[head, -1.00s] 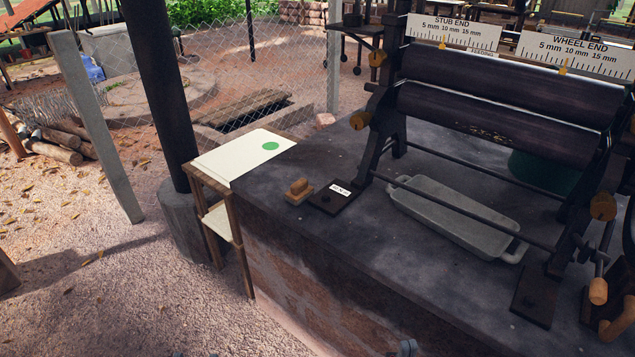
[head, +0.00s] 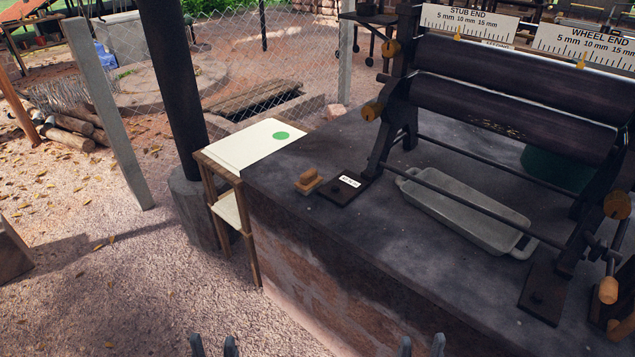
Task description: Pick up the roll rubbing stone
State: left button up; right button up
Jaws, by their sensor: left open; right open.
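A small orange-brown block with a raised grip on top, which looks like the roll rubbing stone (head: 308,182), lies on the dark top of the plinth (head: 290,215). It sits near the plinth's left end, just left of the roller frame's dark foot plate with a white label (head: 349,181). My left gripper (head: 214,346) shows only its fingertips at the bottom edge, apart and empty, over the ground left of the plinth. My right gripper (head: 422,346) also shows only its fingertips at the bottom edge, open and empty. Both are well short of the block.
The roller machine (head: 510,100) stands on the plinth, with a grey metal tray (head: 470,212) under its rods. A small side table (head: 245,148) with a green dot adjoins the plinth's left end, beside a dark post (head: 173,80). Open gravel lies to the left.

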aim_at(310, 181)
jog(key=j+z, duration=0.15)
jog(key=z, duration=0.2)
jog(key=i+j+z, duration=0.1)
jog(key=z, duration=0.3)
jog(key=j+z, duration=0.2)
jog(key=z, duration=0.15)
jog(key=j+z, duration=0.3)
jog(key=j, duration=0.4)
jog(key=j+z, duration=0.25)
jog(key=j, duration=0.5)
jog(key=k+j+z, duration=0.15)
jog(key=j+z, duration=0.15)
jog(key=j, duration=0.4)
